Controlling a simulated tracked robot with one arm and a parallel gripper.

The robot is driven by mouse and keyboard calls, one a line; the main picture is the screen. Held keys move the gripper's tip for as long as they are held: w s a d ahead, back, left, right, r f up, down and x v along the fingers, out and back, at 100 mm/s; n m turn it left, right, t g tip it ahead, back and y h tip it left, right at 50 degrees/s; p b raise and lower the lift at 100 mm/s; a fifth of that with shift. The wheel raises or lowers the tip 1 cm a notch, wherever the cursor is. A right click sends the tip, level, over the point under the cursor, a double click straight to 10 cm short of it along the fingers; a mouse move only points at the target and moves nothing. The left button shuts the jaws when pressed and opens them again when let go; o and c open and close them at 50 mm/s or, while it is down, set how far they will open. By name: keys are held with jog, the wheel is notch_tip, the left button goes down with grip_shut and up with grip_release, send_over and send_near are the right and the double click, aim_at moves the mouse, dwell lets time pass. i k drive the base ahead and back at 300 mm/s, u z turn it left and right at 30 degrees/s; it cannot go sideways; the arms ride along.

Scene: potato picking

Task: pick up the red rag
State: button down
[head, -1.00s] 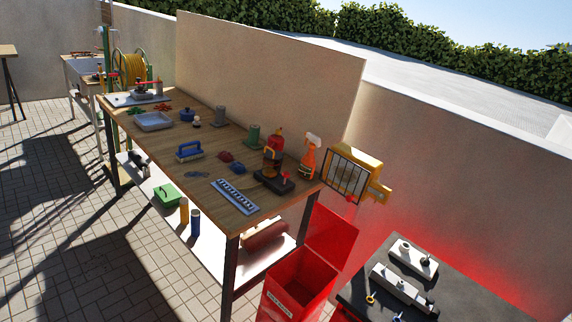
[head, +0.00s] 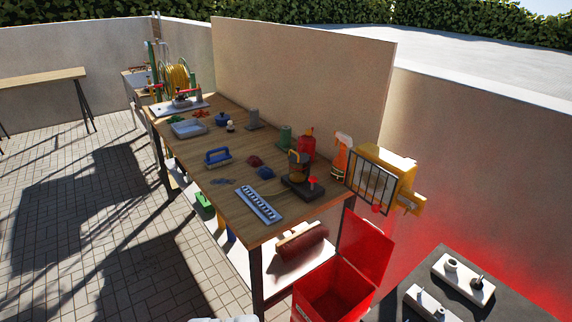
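A small dark red crumpled cloth (head: 254,161), which looks like the red rag, lies on the wooden workbench (head: 230,200), near the middle of its top. A similar dark blue cloth (head: 265,173) lies just in front of it, to the right. The red cloth is small in the picture, and nothing covers it. My gripper is not recognisable in the head view; only a pale shape shows at the bottom edge, and I cannot tell what it is.
A blue-handled brush (head: 217,157) lies left of the cloth, and a slotted metal strip (head: 259,204) lies in front. An open red bin (head: 335,290) stands by the bench's right end. Paving at left is open.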

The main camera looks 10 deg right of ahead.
aim_at(253, 160)
jog(key=z, duration=0.1)
jog(key=i, duration=1)
jog(key=u, duration=0.1)
